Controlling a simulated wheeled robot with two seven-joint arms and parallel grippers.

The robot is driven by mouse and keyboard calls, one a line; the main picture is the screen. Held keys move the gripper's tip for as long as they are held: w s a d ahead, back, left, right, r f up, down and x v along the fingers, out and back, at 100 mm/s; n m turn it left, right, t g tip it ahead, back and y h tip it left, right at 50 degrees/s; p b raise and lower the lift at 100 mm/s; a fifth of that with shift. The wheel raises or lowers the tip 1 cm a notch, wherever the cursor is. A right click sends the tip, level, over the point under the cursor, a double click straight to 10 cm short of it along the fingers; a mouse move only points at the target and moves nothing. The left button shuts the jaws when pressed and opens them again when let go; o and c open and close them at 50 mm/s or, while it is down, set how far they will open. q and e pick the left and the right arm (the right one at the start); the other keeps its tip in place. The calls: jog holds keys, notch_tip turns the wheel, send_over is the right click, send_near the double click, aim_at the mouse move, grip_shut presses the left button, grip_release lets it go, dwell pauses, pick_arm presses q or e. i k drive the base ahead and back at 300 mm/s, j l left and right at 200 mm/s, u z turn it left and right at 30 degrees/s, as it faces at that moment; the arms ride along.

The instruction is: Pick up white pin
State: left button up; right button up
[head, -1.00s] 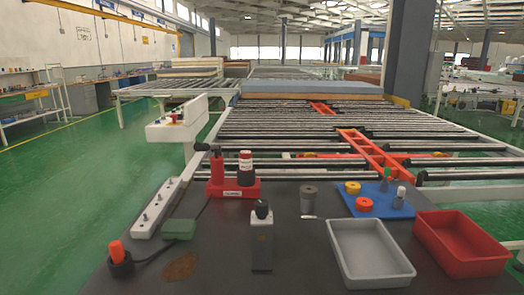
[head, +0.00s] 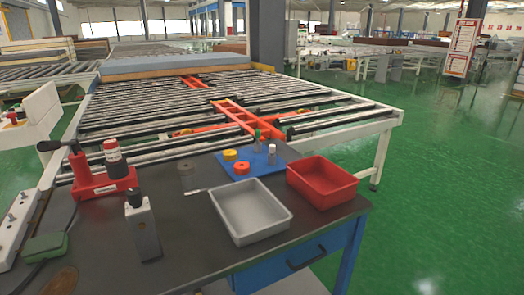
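A small upright pale piece with a white top (head: 271,153) stands on the blue mat (head: 256,169) on the table; I take it to be the white pin, but it is too small to be sure. A similar piece with a green top (head: 258,137) stands just behind it. A small whitish flat item (head: 194,191) lies on the table left of the grey tray. Neither of my grippers shows in the head view.
On the dark table (head: 190,238) are a yellow ring (head: 230,155), an orange ring (head: 241,169), a grey tray (head: 252,216), a red tray (head: 322,184), a red tool stand (head: 104,185) and a metal block (head: 144,228). Both trays look empty. A roller conveyor (head: 170,100) lies behind.

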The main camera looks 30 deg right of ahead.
aim_at(272, 147)
jog(key=i+l+z, duration=0.1)
jog(key=l, duration=0.35)
jog(key=i+l+z, duration=0.1)
jog(key=l, duration=0.4)
jog(key=i+l, duration=0.25)
jog(key=l, duration=0.15)
jog(key=i+l+z, duration=0.15)
jog(key=l, duration=0.3)
jog(key=i+l+z, duration=0.1)
jog(key=l, duration=0.35)
jog(key=i+l+z, duration=0.1)
jog(key=i+l, duration=0.2)
jog(key=i+l+z, duration=0.1)
jog(key=i+l, duration=0.15)
jog(key=l, duration=0.25)
jog(key=i+l+z, duration=0.1)
jog(key=l, duration=0.3)
jog(key=i+l+u, duration=0.15)
jog(key=u, duration=0.2)
jog(key=i+l+u, duration=0.45)
jog(key=u, duration=0.3)
jog(key=i+l+u, duration=0.15)
jog(key=l+u, duration=0.55)
jog(key=u, duration=0.25)
jog(key=i+l+u, duration=0.1)
jog(key=l+u, duration=0.25)
jog(key=u, duration=0.15)
